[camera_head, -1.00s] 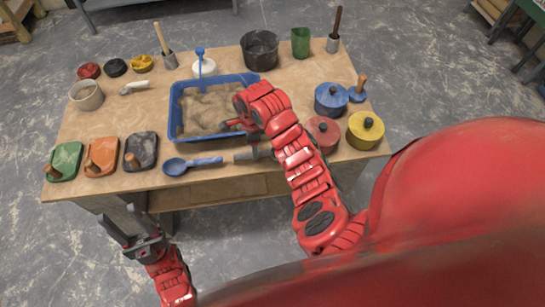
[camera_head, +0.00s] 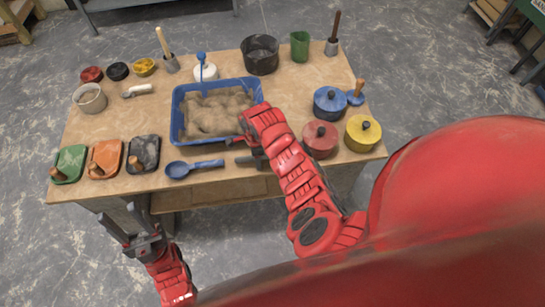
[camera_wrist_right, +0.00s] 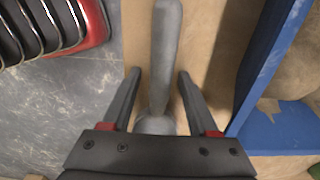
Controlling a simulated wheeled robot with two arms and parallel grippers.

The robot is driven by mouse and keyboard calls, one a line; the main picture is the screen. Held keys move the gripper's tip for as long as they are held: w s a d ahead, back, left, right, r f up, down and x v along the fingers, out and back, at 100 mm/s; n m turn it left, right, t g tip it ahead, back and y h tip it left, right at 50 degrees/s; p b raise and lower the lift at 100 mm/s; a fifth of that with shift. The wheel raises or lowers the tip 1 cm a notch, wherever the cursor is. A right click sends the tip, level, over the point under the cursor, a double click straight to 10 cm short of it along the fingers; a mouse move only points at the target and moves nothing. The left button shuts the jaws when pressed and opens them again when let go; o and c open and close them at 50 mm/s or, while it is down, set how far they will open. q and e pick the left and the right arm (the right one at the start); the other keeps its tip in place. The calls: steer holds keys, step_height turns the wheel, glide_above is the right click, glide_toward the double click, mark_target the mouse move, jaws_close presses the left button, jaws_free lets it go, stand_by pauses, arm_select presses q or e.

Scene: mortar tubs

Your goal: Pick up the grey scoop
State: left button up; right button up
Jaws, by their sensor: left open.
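The grey scoop (camera_wrist_right: 165,50) lies on the wooden table in the right wrist view, its long grey handle running up the picture and its rounder end near my palm. My right gripper (camera_wrist_right: 158,82) is open, with one finger on each side of the scoop and gaps between them. In the head view my right gripper (camera_head: 247,153) is low at the front of the blue tub; the scoop is largely hidden there. My left gripper (camera_head: 120,215) is open and empty, in front of the table's front left edge.
The blue tub (camera_head: 176,120) of sandy mortar stands close beside the right gripper. A blue scoop (camera_head: 193,167) lies left of it at the front edge. Red (camera_head: 320,139) and yellow (camera_head: 362,133) lidded pots stand right.

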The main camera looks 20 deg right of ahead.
jaws_close()
stand_by(1.2)
